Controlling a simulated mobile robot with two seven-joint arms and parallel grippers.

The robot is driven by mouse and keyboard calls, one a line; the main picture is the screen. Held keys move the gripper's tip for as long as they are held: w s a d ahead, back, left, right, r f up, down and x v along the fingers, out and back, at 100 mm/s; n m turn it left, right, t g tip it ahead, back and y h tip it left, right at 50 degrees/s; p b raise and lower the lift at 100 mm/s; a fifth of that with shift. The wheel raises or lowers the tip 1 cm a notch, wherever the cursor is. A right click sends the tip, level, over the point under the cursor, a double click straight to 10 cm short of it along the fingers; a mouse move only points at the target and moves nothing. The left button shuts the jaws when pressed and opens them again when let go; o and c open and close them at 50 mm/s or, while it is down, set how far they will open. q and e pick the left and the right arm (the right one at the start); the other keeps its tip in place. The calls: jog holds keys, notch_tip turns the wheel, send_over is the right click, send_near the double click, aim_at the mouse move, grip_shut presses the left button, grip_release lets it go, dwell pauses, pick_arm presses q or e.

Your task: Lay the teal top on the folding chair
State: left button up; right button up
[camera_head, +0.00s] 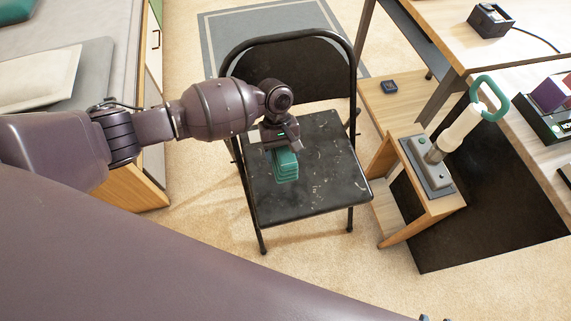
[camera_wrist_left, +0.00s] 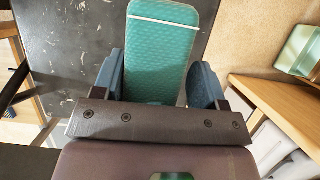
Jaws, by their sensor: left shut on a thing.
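The teal top (camera_head: 285,166) is a small folded teal bundle in the head view, over the middle of the chair seat. My left gripper (camera_head: 283,147) points down and is shut on it. In the left wrist view the teal top (camera_wrist_left: 163,40) shows a textured face with a pale line near its far end, between the two blue-grey fingers. The black folding chair (camera_head: 325,190) stands unfolded, its seat scuffed and otherwise bare. The seat (camera_wrist_left: 70,45) also shows in the wrist view. I cannot tell whether the top touches it. My right gripper is not in view.
The chair's backrest (camera_head: 300,70) rises behind my left wrist. On the right, a low wooden stand (camera_head: 435,208) carries a grey base with a teal-handled device (camera_head: 462,128). A wooden desk (camera_head: 450,30) is beyond. A bed-like surface (camera_head: 100,25) lies on the left.

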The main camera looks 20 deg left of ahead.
pick_arm(q)
notch_tip(320, 180, down, 3)
jog(key=shift+s+f+b, duration=0.1)
jog(key=shift+f+b, duration=0.05)
jog(key=shift+b, duration=0.2)
jog(key=shift+f, duration=0.45)
notch_tip(320, 180, down, 5)
jog(key=shift+f+b, duration=0.1)
jog(key=shift+b, duration=1.15)
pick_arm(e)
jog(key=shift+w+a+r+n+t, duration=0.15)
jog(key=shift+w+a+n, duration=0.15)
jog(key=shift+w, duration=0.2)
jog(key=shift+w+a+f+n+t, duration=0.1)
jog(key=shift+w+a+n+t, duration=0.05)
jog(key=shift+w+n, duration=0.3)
